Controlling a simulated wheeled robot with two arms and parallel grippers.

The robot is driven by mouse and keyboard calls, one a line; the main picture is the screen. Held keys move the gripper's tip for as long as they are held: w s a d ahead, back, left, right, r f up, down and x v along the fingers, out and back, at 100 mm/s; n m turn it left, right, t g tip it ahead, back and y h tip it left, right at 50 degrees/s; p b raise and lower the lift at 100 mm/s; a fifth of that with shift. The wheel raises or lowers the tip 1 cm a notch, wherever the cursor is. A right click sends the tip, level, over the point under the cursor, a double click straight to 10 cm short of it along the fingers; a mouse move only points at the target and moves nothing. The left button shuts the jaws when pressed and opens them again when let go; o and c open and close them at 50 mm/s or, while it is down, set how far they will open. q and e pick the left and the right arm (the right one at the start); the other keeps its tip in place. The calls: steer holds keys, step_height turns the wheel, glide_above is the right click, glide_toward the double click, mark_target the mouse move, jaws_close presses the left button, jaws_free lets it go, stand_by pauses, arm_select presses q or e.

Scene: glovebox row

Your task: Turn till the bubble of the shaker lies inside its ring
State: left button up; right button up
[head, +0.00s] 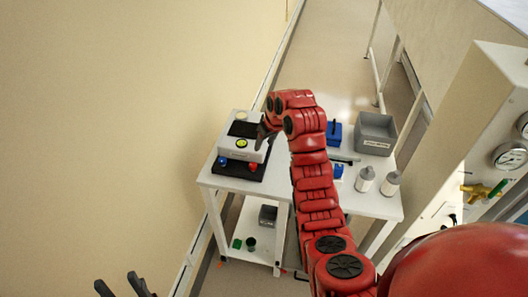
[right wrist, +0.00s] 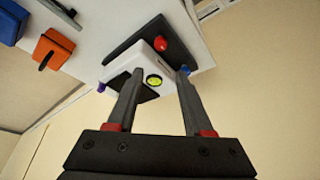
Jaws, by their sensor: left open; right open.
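The shaker (head: 234,150), white with a dark top on a black base, stands at the table's left end. It has a blue knob (head: 222,160) and a red knob (head: 252,167) at its near side. Its round yellow-green bubble level (head: 241,143) also shows in the right wrist view (right wrist: 153,81); the bubble's place against the ring is too small to tell. My right gripper (head: 262,137) is open above the shaker's right side. In the right wrist view, its open fingers (right wrist: 160,70) flank the level, with the red knob (right wrist: 160,44) beyond. My left gripper (head: 125,288) is open, low at left, away from the table.
The white table (head: 275,188) also bears a grey bin (head: 375,134), a blue box (head: 334,132) and two bottles (head: 365,179). An orange block (right wrist: 53,48) shows in the right wrist view. A wall stands close on the left; a gauge panel (head: 507,156) on the right.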

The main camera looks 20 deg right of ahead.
steer(key=b, duration=1.1)
glide_toward(253, 165)
steer(key=p+x, duration=0.3)
steer(key=x, duration=0.3)
steer(key=shift+w+f, duration=0.1)
steer(key=shift+f, duration=0.3)
steer(key=shift+w+f, duration=0.25)
steer(key=shift+f, duration=0.4)
jaws_close()
